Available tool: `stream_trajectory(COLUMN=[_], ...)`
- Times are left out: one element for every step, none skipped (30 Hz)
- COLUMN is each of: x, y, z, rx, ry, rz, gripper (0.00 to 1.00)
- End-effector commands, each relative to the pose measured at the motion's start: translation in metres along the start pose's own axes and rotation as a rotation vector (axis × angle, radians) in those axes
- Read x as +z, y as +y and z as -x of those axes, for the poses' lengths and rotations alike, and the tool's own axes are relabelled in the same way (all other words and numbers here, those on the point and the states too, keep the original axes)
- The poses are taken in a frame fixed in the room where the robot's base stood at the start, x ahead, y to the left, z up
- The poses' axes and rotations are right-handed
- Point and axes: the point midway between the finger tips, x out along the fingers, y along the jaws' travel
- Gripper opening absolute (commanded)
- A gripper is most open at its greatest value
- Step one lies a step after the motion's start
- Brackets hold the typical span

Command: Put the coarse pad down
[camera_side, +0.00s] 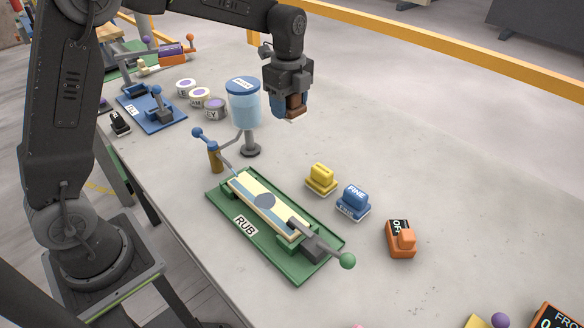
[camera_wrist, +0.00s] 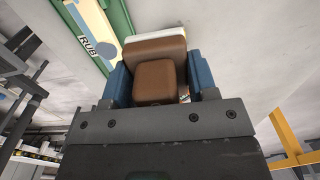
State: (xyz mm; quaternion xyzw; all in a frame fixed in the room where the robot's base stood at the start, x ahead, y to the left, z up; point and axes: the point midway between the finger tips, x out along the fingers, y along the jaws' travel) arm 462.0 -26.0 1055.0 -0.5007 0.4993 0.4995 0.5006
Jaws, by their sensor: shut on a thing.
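The coarse pad is a brown block (camera_side: 296,104) with a pale underside, held in my gripper (camera_side: 288,100) above the slab, behind the green rubbing station. In the wrist view the brown pad (camera_wrist: 155,78) fills the space between the blue fingertips of my gripper (camera_wrist: 153,82), with a white layer at its far edge. The pad hangs in the air, clear of the slab. A yellow pad (camera_side: 321,178) and a blue pad marked FINE (camera_side: 354,201) stand on the slab to the right of the station.
The green RUB station (camera_side: 222,208) holds a striped board (camera_side: 252,188) and a clamp with a green knob (camera_side: 347,260). A light-blue canister (camera_side: 243,105) stands left of my gripper. An orange OFF switch box (camera_side: 402,240) sits at right. The slab right of my gripper is bare.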

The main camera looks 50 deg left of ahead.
Motion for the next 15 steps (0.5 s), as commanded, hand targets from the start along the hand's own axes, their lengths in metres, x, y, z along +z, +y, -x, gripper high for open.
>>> stream_trajectory(x=[0.002,0.003,0.004,0.005,0.005,0.006,0.006,0.006,0.006,0.006,0.006,0.006,0.006,0.006,0.006], y=[-0.007,-0.01,-0.013,-0.015,-0.016,-0.018,-0.018,-0.018,-0.018,-0.017,-0.017,-0.017,-0.017,-0.017,-0.017], z=[0.002,0.003,0.004,0.004,0.003,0.001,-0.003,-0.008,-0.015,-0.022,-0.03,-0.041,-0.048,-0.056,-0.066], rx=[-0.002,0.0,-0.001,-0.001,0.0,0.001,0.002,0.004,0.004,0.005,0.006,0.006,0.006,0.007,0.005], ry=[0.0,0.0,0.0,0.0,0.0,0.0,0.0,0.0,0.0,0.0,0.0,0.0,0.0,0.0,0.0], rz=[0.001,0.0,0.0,0.0,0.0,-0.001,-0.001,-0.001,-0.001,-0.001,-0.001,-0.001,-0.001,-0.001,-0.001], gripper=[0.34,0.34,0.34,0.34,0.34,0.34,0.34,0.34,0.34,0.34,0.34,0.34,0.34,0.34,0.34])
